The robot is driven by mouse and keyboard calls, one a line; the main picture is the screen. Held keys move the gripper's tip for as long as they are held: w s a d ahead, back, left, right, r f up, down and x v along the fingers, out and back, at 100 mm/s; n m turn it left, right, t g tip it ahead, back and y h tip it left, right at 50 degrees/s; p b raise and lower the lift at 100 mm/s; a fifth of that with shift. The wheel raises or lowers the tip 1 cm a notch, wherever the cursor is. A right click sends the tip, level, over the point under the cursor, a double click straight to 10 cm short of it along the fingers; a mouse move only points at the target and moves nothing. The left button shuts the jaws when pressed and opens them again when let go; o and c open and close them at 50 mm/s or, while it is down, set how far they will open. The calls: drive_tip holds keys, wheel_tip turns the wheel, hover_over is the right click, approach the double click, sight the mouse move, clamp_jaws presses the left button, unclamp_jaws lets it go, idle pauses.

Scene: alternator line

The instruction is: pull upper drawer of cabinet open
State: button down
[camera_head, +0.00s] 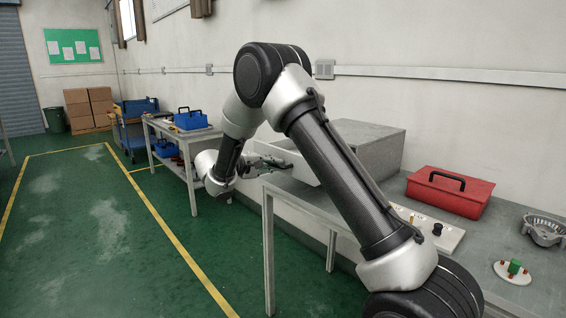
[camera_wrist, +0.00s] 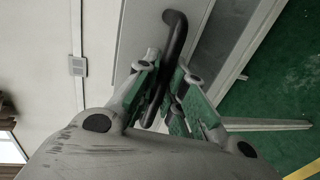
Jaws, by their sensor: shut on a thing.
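The grey cabinet (camera_head: 375,143) stands on the workbench against the wall, partly hidden behind my arm. A pale drawer (camera_head: 300,165) juts out from its left side, beyond the bench edge; my arm hides where it meets the cabinet. My gripper (camera_head: 272,163) is at the drawer's outer end. In the wrist view, a dark curved bar handle (camera_wrist: 176,38) runs between the green-padded fingers of my gripper (camera_wrist: 160,97), which is shut on it. The drawer's inside is mostly hidden.
The workbench (camera_head: 480,245) also holds a red toolbox (camera_head: 450,190), a metal housing (camera_head: 543,230) and a white disc with coloured pegs (camera_head: 513,271). A second table (camera_head: 187,135) with a blue box (camera_head: 190,119) stands farther left. The green floor (camera_head: 100,230) is clear.

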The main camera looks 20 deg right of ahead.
drive_tip(key=shift+s+a, duration=0.15)
drive_tip(key=shift+a, duration=0.2)
drive_tip(key=c, duration=1.5)
unclamp_jaws()
drive_tip(key=v, duration=1.2)
